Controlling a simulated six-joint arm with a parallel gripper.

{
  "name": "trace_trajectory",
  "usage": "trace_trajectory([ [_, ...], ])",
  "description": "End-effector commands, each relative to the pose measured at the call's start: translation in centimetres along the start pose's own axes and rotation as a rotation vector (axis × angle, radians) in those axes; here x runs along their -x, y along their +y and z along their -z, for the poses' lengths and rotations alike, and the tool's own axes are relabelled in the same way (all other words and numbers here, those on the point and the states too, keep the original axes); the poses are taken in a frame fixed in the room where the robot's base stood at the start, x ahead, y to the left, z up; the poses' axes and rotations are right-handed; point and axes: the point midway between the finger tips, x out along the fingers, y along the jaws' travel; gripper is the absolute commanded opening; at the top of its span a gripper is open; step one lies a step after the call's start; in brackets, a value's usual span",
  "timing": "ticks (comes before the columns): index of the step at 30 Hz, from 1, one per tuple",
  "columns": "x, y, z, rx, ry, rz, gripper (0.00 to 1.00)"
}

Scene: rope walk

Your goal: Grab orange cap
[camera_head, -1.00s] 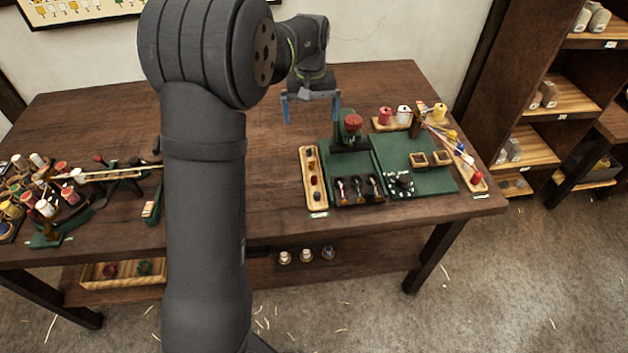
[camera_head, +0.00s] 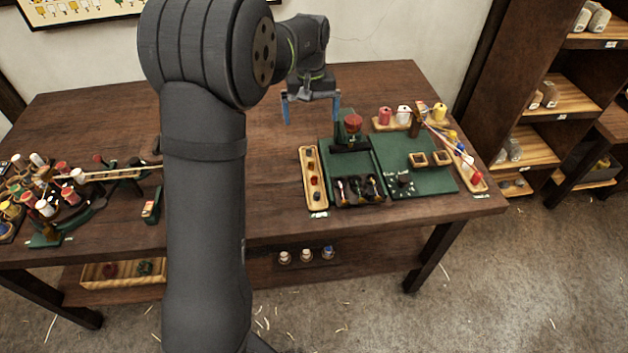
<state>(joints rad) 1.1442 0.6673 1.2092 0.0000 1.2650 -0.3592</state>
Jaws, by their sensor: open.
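My gripper (camera_head: 311,110) is open, with two blue fingers pointing down. It is empty and appears in front of the table's back part, behind the narrow wooden tray. The narrow wooden tray (camera_head: 305,153) holds several small caps or beads in a row, some reddish. They are too small for me to tell which is the orange cap. A red, dome-like piece (camera_head: 353,122) sits on a dark green stand (camera_head: 350,146) to the right of the gripper.
Spools (camera_head: 385,115) and a long tray with coloured threads (camera_head: 479,187) lie right. Spool racks (camera_head: 60,200) crowd the left. The table (camera_head: 270,185) is bare left of the narrow tray.

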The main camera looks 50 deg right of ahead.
Motion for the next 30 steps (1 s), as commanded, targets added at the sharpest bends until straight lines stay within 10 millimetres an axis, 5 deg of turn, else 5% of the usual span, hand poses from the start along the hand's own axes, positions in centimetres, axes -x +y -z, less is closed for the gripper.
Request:
trace_trajectory([
  [6,0.0,0.0,0.0,0.000,0.000,0.000,1.00],
  [18,0.0,0.0,0.0,0.000,0.000,0.000,0.23],
  [30,-1.4,-0.3,-1.3,0.037,-0.056,-0.052,0.23],
])
